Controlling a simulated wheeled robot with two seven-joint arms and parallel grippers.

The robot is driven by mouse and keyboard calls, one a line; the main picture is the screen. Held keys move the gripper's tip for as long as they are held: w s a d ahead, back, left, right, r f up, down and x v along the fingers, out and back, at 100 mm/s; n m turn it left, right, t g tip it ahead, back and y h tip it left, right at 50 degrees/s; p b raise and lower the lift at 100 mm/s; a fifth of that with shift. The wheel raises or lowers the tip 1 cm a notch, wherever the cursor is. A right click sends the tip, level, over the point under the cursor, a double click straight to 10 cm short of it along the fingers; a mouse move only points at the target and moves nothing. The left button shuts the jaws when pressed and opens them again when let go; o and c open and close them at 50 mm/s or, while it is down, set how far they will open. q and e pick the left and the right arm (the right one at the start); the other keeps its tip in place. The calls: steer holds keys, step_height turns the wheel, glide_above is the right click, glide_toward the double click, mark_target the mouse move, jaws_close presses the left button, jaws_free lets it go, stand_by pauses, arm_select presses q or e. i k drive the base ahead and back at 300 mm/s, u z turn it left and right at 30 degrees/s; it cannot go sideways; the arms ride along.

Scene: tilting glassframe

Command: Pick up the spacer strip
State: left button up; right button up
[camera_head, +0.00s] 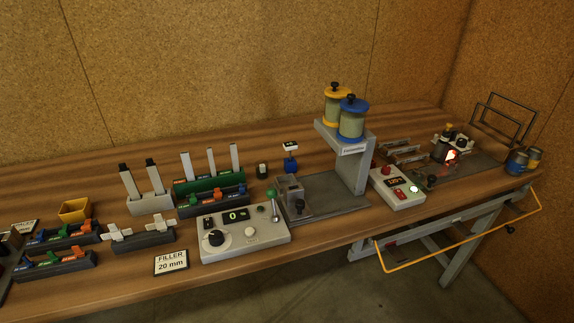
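Neither of my grippers shows in the head view. No label marks the spacer strip, so I cannot tell for certain which piece it is. Several slim pale strips (211,162) stand upright in a green rack (209,184) at the left middle of the bench. Two wider pale strips (130,180) with dark tops stand slightly tilted in a grey holder (151,205) to its left. Nothing touches any of these strips.
A control box (267,234) and a "FILLER 20 mm" card (171,262) stand near the front edge of the wooden bench (305,257). A two-jar dispenser (357,163) rises right of centre. A yellow wire loop (460,249) sticks out at the front right.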

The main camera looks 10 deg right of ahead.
mark_target(232, 146)
steer(key=k, duration=0.35)
steer(key=u, duration=0.85)
steer(key=i, duration=1)
steer(key=z, duration=0.2)
